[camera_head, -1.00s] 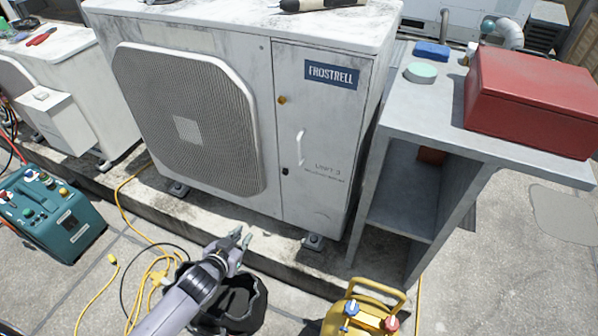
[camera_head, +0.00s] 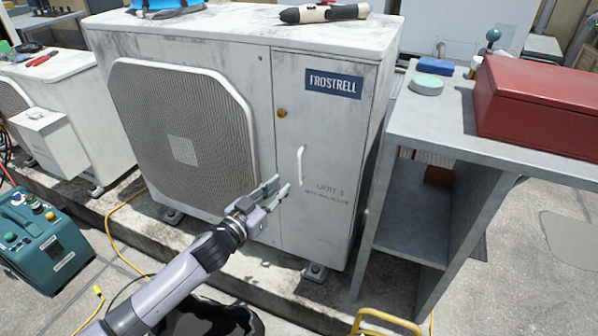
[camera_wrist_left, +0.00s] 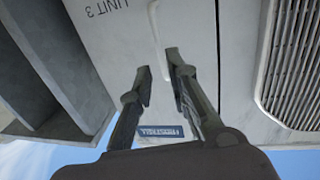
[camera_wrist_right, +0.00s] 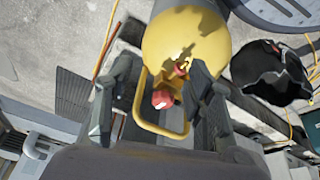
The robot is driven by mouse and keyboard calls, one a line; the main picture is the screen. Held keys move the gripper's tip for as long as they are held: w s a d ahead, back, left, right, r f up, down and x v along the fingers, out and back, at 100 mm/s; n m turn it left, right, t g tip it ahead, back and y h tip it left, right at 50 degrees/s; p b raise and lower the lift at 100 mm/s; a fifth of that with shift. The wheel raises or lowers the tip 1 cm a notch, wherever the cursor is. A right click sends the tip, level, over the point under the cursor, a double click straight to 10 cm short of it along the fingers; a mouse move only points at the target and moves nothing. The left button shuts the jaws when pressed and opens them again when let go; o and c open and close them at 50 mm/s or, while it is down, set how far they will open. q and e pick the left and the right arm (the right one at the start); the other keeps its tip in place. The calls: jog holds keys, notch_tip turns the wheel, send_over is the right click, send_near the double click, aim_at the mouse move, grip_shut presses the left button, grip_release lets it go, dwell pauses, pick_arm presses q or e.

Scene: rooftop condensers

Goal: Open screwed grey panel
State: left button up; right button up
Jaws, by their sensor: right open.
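The pale grey panel (camera_head: 325,150) is the right front section of the weathered condenser unit, with a blue FROSTRELL label (camera_head: 333,84), a white handle (camera_head: 301,166) and a brass-coloured fastener (camera_head: 282,113). It appears closed. My left gripper (camera_head: 281,188) is in front of its left edge, below and left of the handle, with fingers apart and nothing between them. In the left wrist view the open fingers (camera_wrist_left: 159,68) face the panel (camera_wrist_left: 200,75); contact cannot be told. The dark latch area is hidden by the fingers. My right gripper (camera_wrist_right: 155,88) is open above a yellow object (camera_wrist_right: 190,45) with red parts.
A black and cream tool (camera_head: 323,12) lies on the unit's top. A grey shelf stand (camera_head: 440,125) with a red box (camera_head: 535,108) stands close on the right. A teal case (camera_head: 45,240) and yellow cable (camera_head: 125,225) lie left. A black bag (camera_wrist_right: 270,75) is on the ground.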

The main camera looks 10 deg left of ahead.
aim_at(298, 171)
pick_arm(q)
jog(key=b+x, duration=0.1)
jog(key=x, duration=0.5)
jog(key=shift+w+d, duration=0.1)
jog(key=shift+w, duration=0.1)
jog(key=shift+x, duration=1.05)
jog(key=shift+w+d, duration=0.15)
jog(key=shift+w, duration=0.25)
pick_arm(e)
jog(key=w, duration=0.1)
jog(key=t, duration=0.1)
jog(key=w, duration=0.1)
jog(key=shift+w+a+f, duration=0.3)
jog(key=shift+a+f, duration=0.1)
pick_arm(q)
jog(key=shift+c, duration=0.6)
grip_shut()
